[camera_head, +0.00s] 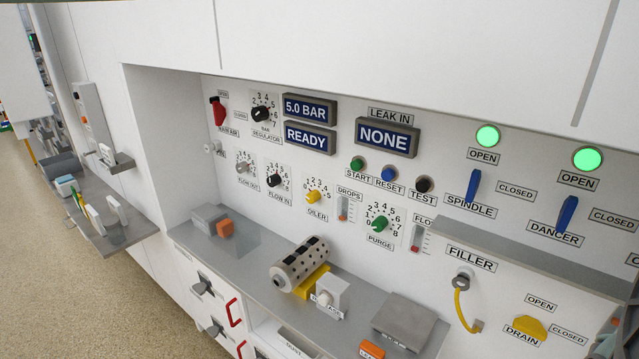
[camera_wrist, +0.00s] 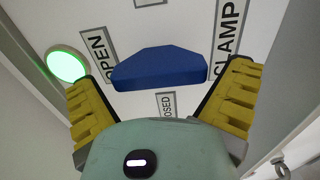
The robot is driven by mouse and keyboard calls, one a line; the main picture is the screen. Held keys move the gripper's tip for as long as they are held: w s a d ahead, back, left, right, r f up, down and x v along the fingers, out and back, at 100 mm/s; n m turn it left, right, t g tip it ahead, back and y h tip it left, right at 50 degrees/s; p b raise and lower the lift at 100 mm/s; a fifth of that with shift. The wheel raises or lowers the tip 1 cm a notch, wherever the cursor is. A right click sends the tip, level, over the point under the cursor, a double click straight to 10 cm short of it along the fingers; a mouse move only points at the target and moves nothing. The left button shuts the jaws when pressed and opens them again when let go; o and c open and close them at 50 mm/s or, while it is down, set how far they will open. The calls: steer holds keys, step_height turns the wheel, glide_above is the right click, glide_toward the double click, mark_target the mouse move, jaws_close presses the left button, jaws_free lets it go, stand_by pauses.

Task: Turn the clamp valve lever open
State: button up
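The blue clamp valve lever (camera_wrist: 160,69) is in the upper middle of the wrist view. It lies along the line from the OPEN label (camera_wrist: 98,55) to the CLAMP label (camera_wrist: 226,40). The CLOSED label (camera_wrist: 167,105) is off to its side, partly hidden by my gripper's body. A round lamp (camera_wrist: 67,65) beside OPEN is lit green. My gripper (camera_wrist: 165,90) is open, its yellow fingers spread to either side of the lever, with visible gaps in the picture. I see no contact. The clamp valve is not recognisable in the head view.
In the head view, the spindle lever (camera_head: 473,186) and dancer lever (camera_head: 567,215) point up under green lamps. A grey ledge (camera_head: 540,262) juts out below them. A lower shelf (camera_head: 255,262) holds a perforated cylinder (camera_head: 300,262). Floor at left is clear.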

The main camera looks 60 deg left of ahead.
steer(key=v, duration=1.2)
stand_by(0.5)
